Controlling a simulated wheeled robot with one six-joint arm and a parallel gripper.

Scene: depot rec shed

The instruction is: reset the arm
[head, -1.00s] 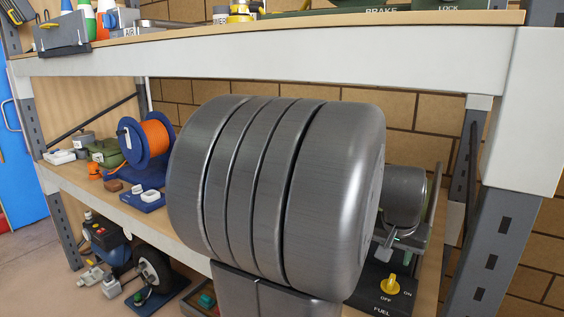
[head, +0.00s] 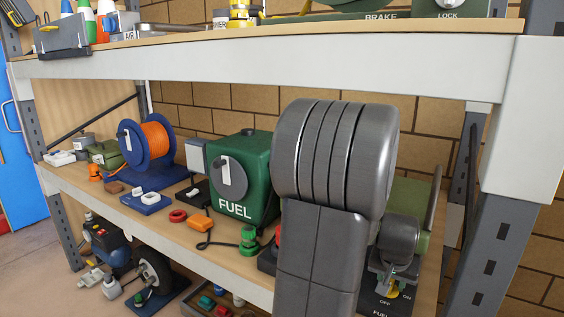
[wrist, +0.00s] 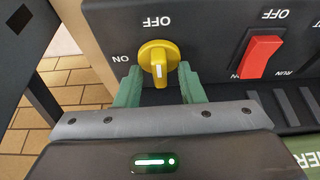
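My gripper (wrist: 160,88) is open, its two green fingers apart with nothing held between them. In the wrist view the fingertips are just below and beside a yellow rotary knob (wrist: 158,60) on a dark panel (wrist: 205,20). I cannot tell whether they touch it. The knob's grip stands upright in the picture with a white mark near its lower end; upside-down "OFF" is above and "ON" at left. In the head view my gripper (head: 388,281) is small and low behind my grey arm, and the knob (head: 393,293) is partly hidden.
A red rocker switch (wrist: 262,55) sits right of the knob. A green fuel can (head: 245,175) stands left of my arm on the middle shelf, with an orange cable reel (head: 155,140) farther left. The upper shelf edge (head: 260,58) runs above; a metal post (head: 490,220) is at right.

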